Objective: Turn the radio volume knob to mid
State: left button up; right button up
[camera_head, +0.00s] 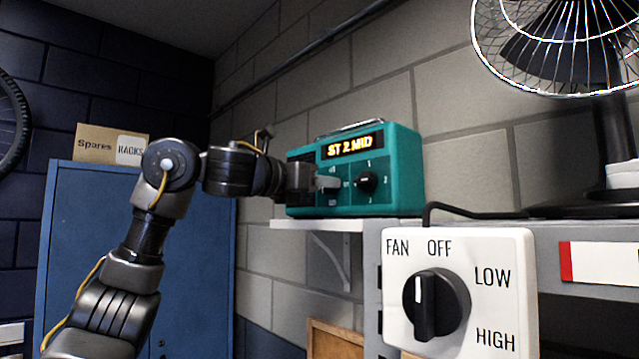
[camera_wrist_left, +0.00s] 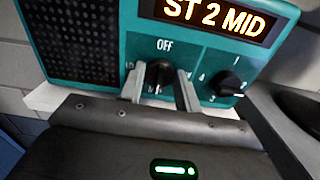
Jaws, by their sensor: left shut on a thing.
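A teal radio (camera_head: 400,160) stands on a shelf, and its display (camera_head: 352,147) reads "ST 2 MID". In the left wrist view the radio (camera_wrist_left: 110,30) shows a volume knob (camera_wrist_left: 159,74) with OFF above it; the other markings around it are partly hidden. My left gripper (camera_head: 326,184) is at the radio's front. In the wrist view its two fingers (camera_wrist_left: 160,90) are on either side of the volume knob, shut on it. A second black knob (camera_head: 366,182) with numbers sits to its right, clear of the fingers; it also shows in the wrist view (camera_wrist_left: 228,83). My right gripper is not in view.
A white fan switch (camera_head: 500,260) with a black dial is in the right foreground. A wire-caged fan (camera_head: 560,45) stands at the upper right. A blue cabinet (camera_head: 195,240) with a Spares box (camera_head: 97,143) is at the left.

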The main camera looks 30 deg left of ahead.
pick_arm(q)
jog(key=o, duration=0.7)
jog(key=shift+r, duration=0.1)
jog(key=shift+o, duration=1.3)
jog(key=shift+w, duration=0.1)
jog(key=b+v, duration=0.4)
jog(key=v, duration=0.6)
jog(key=shift+s, duration=0.35)
jog(key=shift+a, duration=0.15)
